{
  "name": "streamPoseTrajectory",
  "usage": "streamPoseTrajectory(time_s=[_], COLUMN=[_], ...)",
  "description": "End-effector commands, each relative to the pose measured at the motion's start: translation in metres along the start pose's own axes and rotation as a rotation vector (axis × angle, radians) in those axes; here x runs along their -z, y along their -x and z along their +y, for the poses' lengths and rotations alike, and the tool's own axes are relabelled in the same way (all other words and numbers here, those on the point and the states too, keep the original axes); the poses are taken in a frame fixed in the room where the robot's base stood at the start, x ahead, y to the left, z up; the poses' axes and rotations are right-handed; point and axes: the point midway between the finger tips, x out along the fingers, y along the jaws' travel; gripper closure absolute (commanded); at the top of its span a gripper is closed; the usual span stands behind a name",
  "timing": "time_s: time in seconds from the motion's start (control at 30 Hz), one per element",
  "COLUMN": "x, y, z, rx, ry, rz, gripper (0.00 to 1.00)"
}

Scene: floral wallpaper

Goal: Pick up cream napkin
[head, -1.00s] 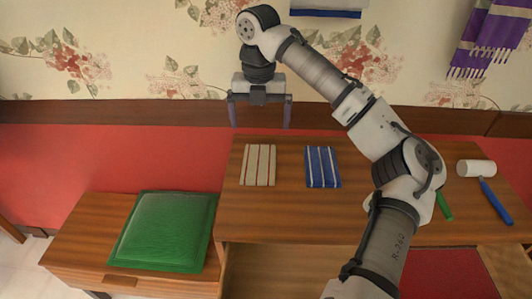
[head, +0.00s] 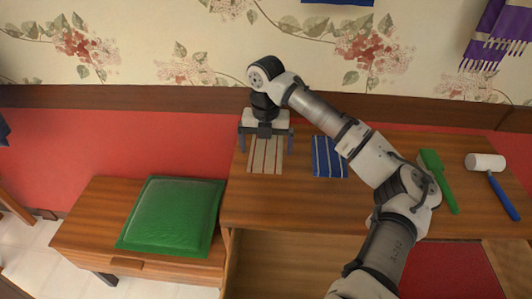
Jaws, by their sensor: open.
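The cream napkin (head: 265,160) with reddish stripes lies flat near the left end of the wooden table. My gripper (head: 265,148) points down over its far part, with the jaws apart, one finger near each side edge. The far end of the napkin is hidden behind the gripper. I cannot tell how high the fingertips are above the table or whether they touch it. Nothing shows between the fingers except the napkin below.
A blue striped napkin (head: 328,160) lies close to the right. A lower bench with a green cushion (head: 172,215) stands left. The table's front (head: 300,212) is clear.

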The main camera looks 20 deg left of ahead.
Motion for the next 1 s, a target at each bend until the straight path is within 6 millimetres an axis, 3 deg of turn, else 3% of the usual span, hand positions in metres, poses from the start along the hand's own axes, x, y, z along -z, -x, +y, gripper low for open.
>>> streamPoseTrajectory(time_s=[0.3,0.67,1.0], x=[0.0001,0.0001,-0.0001], y=[-0.008,-0.0075,-0.0025], z=[-0.0001,0.0,0.0], rx=[-0.001,0.0,0.0], ry=[0.0,0.0,0.0], rz=[0.0,0.0,-0.001], gripper=[0.0,0.44,0.45])
